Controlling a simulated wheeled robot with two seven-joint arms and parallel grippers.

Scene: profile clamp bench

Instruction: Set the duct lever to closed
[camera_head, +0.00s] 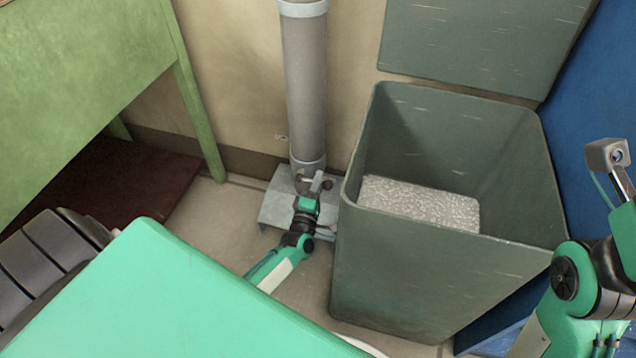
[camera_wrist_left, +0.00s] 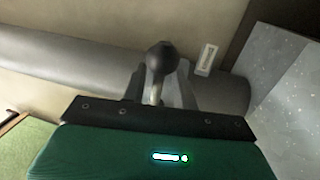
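The grey duct (camera_head: 305,85) runs down the wall to a grey metal plate (camera_head: 275,207) near the floor. It also crosses the left wrist view (camera_wrist_left: 60,68). The duct lever's dark round knob (camera_wrist_left: 161,57) on a pale stem shows in the left wrist view, in front of the duct. My left gripper (camera_head: 315,182) is at the foot of the duct. In the wrist view its two grey fingers (camera_wrist_left: 162,85) lie on either side of the lever; whether they press on it cannot be told. The lever is mostly hidden in the head view.
A grey-green bin (camera_head: 440,275) with its lid up (camera_head: 480,40) stands right of the duct, close to my left gripper. A speckled grey block (camera_head: 420,203) lies inside it. A green table (camera_head: 90,70) stands at the left. A small pale label (camera_wrist_left: 206,59) is beside the knob.

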